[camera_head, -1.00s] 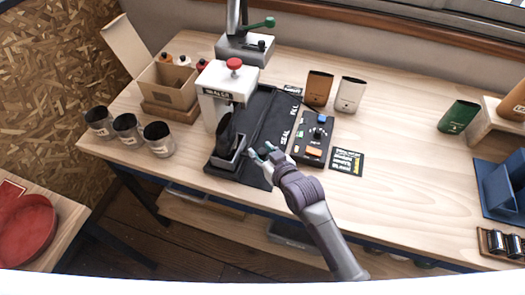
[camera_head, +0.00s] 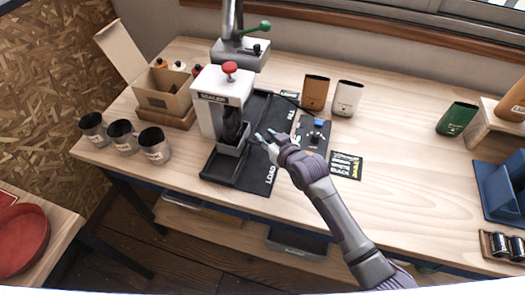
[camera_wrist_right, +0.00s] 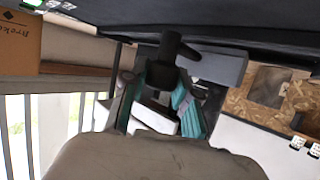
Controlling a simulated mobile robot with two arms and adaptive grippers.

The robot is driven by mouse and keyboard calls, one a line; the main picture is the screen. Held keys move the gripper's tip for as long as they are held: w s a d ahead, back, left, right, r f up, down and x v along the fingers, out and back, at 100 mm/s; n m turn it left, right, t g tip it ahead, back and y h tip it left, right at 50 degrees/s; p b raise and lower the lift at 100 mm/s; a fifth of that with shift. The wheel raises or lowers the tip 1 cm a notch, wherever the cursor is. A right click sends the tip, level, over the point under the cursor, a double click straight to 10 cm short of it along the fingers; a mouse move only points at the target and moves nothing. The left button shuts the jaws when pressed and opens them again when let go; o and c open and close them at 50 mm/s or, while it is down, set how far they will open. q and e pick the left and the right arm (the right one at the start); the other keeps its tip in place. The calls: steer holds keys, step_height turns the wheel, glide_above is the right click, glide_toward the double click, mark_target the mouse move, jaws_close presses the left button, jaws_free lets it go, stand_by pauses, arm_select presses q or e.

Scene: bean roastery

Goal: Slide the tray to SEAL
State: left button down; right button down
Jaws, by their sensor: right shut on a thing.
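The small grey tray (camera_head: 226,164) sits on a black slide base (camera_head: 250,180) with a dark bag (camera_head: 231,128) standing upright in it. It is at the mouth of the white sealer (camera_head: 222,92) with a red knob, and the bag is partly under the sealer's head. My right gripper (camera_head: 267,138) is at the tray's right side. In the right wrist view its teal-padded fingers (camera_wrist_right: 158,105) are shut on a dark handle (camera_wrist_right: 172,58). My left gripper is not in view.
Brown and white bags (camera_head: 347,98) stand behind. Dark-filled cups (camera_head: 155,145) and an open carton (camera_head: 165,90) are at left. A press (camera_head: 239,52) stands behind the sealer.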

steer(key=shift+w+d, duration=0.2)
steer(key=shift+w, duration=0.5)
steer(key=c, duration=0.8)
jaws_free()
steer(key=shift+c, duration=0.2)
steer(key=shift+s, duration=0.1)
steer(key=v, duration=1.2)
